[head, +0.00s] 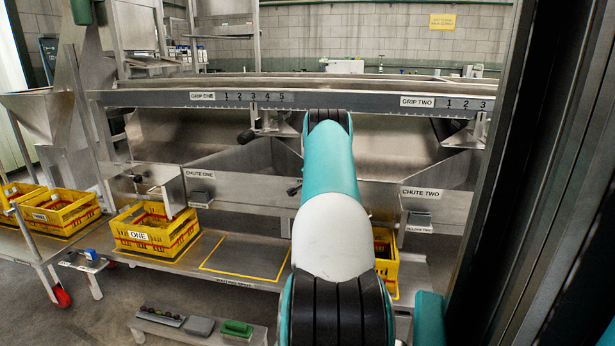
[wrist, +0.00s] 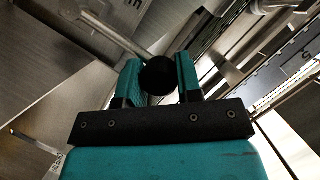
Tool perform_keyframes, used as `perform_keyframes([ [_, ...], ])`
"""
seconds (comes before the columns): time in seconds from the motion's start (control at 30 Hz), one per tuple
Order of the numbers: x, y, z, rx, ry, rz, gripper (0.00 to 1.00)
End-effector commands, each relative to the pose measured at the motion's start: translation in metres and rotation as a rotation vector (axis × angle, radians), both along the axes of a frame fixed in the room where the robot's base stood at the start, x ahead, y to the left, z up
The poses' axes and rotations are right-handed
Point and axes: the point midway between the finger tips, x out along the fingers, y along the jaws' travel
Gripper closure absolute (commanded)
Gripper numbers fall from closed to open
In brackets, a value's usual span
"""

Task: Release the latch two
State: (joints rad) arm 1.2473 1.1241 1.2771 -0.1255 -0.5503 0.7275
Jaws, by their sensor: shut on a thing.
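In the wrist view my gripper (wrist: 158,64) is shut on a black ball knob (wrist: 158,80), with one teal finger on each side of it. The knob sits at the end of a thin metal rod (wrist: 104,29) that runs to the upper left. I cannot read a label that names this lever as latch two. In the head view my arm hides the gripper and the knob. The chute two label (head: 421,193) is to the right of my arm, on a steel panel below the grip two label (head: 417,101).
A ruled rail (head: 350,99) crosses above the chutes. Yellow crate one (head: 140,246) stands on the lower shelf at left; another yellow crate (head: 386,262) is partly hidden behind my arm. An empty yellow-outlined spot (head: 246,254) lies between them. A dark post (head: 520,170) stands close at right.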

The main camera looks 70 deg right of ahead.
Motion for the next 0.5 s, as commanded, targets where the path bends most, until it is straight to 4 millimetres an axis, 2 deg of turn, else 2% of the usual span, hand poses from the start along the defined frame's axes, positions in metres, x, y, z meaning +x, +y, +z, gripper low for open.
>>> perform_keyframes([
  [0.47, -0.0026, -0.0016, -0.003, -0.001, 0.02, -0.006, 1.0],
  [0.5, -0.0024, -0.0016, -0.0029, 0.0, 0.02, -0.006, 0.63],
])
